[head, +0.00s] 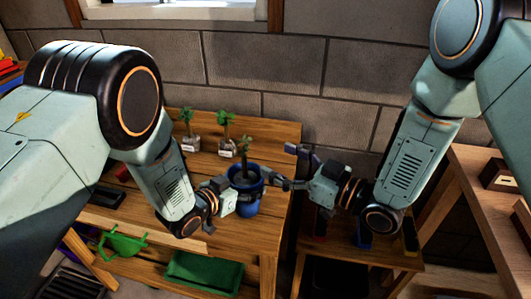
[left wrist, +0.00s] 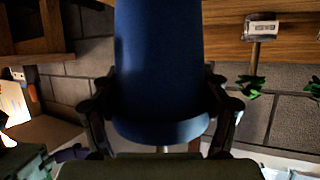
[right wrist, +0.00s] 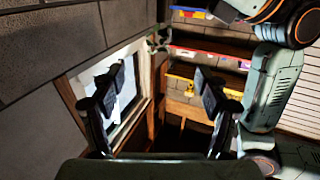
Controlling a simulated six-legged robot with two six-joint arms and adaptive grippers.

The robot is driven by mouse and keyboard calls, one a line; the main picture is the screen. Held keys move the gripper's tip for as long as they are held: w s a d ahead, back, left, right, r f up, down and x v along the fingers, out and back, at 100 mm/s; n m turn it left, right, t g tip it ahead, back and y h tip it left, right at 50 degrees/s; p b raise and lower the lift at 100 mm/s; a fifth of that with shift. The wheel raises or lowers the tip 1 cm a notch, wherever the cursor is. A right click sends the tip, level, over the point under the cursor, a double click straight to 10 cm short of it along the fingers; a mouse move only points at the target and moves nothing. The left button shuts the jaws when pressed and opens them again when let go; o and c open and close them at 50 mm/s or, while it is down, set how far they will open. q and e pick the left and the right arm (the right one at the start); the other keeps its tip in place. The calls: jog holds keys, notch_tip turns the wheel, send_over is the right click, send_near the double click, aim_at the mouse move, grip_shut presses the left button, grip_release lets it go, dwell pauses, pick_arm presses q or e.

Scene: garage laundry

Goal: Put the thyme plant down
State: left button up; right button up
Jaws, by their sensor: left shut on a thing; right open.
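A blue pot (head: 246,207) holds a small green plant (head: 244,150), which I take to be the thyme plant. My left gripper (head: 236,192) is shut on this pot from the left. In the left wrist view the blue pot (left wrist: 160,60) fills the space between the two fingers. The pot looks roughly upright over the front right part of the wooden table (head: 285,140); I cannot tell whether its base touches anything. My right gripper (head: 286,167) is open and empty, just right of the pot. In the right wrist view its fingers (right wrist: 162,90) are spread apart with nothing between them.
Two small plants in labelled pots (head: 188,143) (head: 226,147) stand at the back of the table. A green watering can (head: 122,243) and a green tray (head: 203,271) are on the lower shelf. A stone wall (head: 290,75) rises behind. A wooden shelf unit stands at right (head: 490,160).

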jog(key=shift+s+d, duration=0.5)
jog(key=s+d+f+m+g+h, duration=0.25)
jog(key=s+f+h, duration=0.3)
jog(key=f, duration=0.35)
jog(key=s+d+f+m+g+h, duration=0.2)
jog(key=s+d+f+m+h, duration=0.3)
jog(key=f, duration=0.5)
pick_arm(q)
jog(key=o, duration=1.3)
jog(key=shift+c, duration=0.2)
pick_arm(e)
jog(key=s+d+f+m+g+h, duration=0.1)
jog(key=s+d+f+g, duration=0.1)
jog(key=s, duration=0.5)
jog(key=s+d+f+m+g+h, duration=0.1)
jog(key=s+d+f+g, duration=0.1)
jog(key=s, duration=0.5)
jog(key=s+d+f+m+g+h, duration=0.1)
jog(key=s+d+f+g, duration=0.1)
jog(key=s, duration=0.6)
jog(key=shift+g, duration=0.55)
jog(key=shift+s, duration=0.1)
pick_arm(q)
jog(key=shift+a, duration=0.1)
